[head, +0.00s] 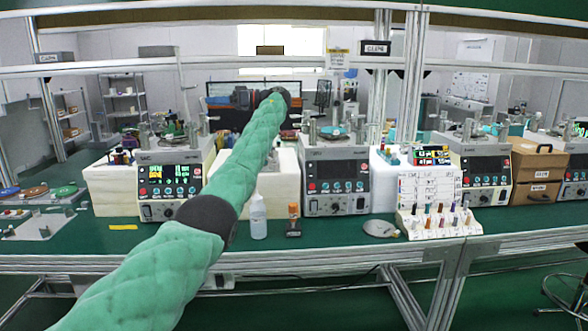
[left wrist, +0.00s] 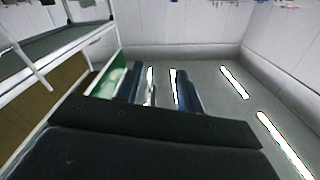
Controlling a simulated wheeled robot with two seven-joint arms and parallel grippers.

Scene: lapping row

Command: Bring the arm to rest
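My left arm (head: 250,150), in a green padded sleeve, comes in from the bottom left of the head view. It reaches up and out over the bench, with its dark wrist end raised above the machines. In the left wrist view my left gripper (left wrist: 160,80) shows two dark blue fingers standing apart with a clear gap and nothing held between them. Pale walls and long bright strips show beyond the fingers. In the head view the fingertips are too small and cluttered to make out. My right arm and gripper are not in view.
The green bench (head: 330,240) carries a row of lapping machines, including a left one (head: 168,180) and a middle one (head: 335,182). A white bottle (head: 258,217), a pen rack (head: 440,222) and a brown box (head: 535,165) stand on it. A metal frame rises behind.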

